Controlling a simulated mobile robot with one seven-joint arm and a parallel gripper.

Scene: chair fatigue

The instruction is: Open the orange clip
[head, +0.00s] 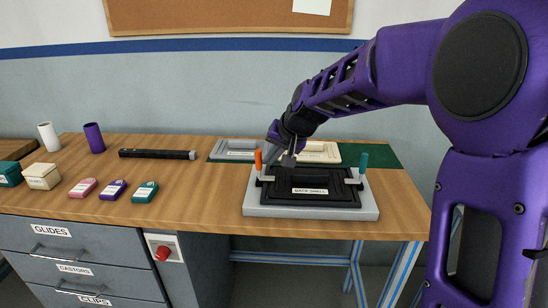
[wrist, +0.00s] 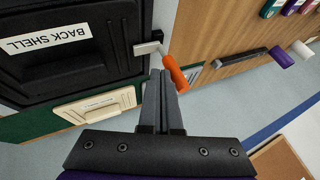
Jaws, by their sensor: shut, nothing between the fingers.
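The orange clip (head: 258,160) stands at the left edge of the black back shell (head: 310,198), its orange handle upright and a metal bar at its foot reaching over the shell's edge. In the wrist view the orange handle (wrist: 174,72) and the metal bar (wrist: 147,48) both show. My gripper (head: 289,160) is shut and empty, above the shell and just right of the orange handle. In the wrist view my fingertips (wrist: 163,78) are close beside the handle; I cannot tell whether they touch it.
A teal clip (head: 363,161) stands at the shell's right edge. The shell lies in a grey fixture (head: 310,213). Behind it are a grey tray (head: 232,150) and a cream panel (head: 322,154) on a green mat (head: 384,158). A black bar (head: 157,154) lies to the left.

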